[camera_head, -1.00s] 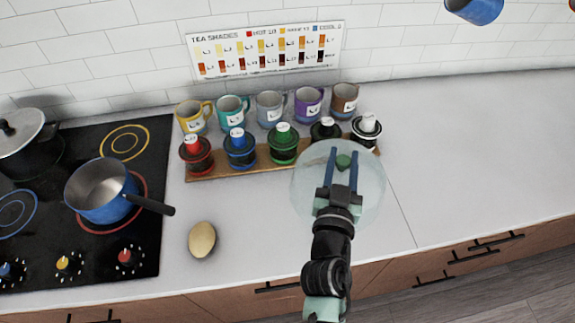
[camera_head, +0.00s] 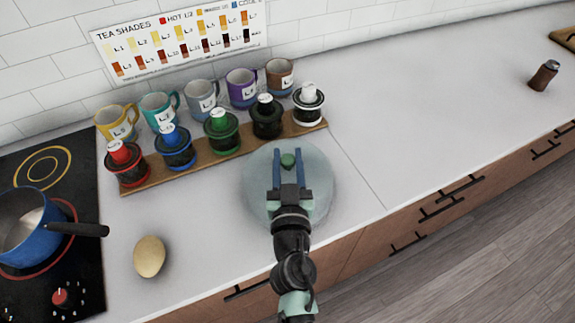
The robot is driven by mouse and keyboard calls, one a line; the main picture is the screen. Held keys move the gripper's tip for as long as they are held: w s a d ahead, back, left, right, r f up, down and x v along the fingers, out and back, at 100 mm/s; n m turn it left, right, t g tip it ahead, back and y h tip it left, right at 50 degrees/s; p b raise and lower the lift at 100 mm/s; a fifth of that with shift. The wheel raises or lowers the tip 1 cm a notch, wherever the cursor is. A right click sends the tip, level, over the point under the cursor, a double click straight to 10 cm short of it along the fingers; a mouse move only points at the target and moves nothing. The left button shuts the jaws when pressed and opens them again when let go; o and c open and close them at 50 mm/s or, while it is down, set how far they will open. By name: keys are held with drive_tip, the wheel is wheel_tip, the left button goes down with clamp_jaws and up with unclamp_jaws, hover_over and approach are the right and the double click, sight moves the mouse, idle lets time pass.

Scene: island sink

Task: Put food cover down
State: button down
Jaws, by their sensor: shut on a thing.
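The food cover (camera_head: 313,205) is a translucent, pale round dome with a green knob (camera_head: 288,160) on top. It shows in the head view over the counter's front part, right of the potato-like item. My gripper (camera_head: 289,163) has its two blue fingers on either side of the knob and is shut on it. The gripper and wrist hide the middle of the cover. I cannot tell whether the cover's rim touches the counter.
A wooden board (camera_head: 195,160) with several lidded jars lies behind the cover, with several mugs (camera_head: 200,97) behind it. A tan oval item (camera_head: 149,257) lies to the left, near the stove's blue pot (camera_head: 28,230). The counter (camera_head: 430,110) to the right is mostly clear, with a small brown shaker (camera_head: 543,76).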

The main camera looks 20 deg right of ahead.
drive_tip(key=c, duration=0.5)
unclamp_jaws()
drive_tip(key=shift+f, duration=0.15)
drive_tip(key=b+v, duration=0.4)
drive_tip(key=v, duration=0.8)
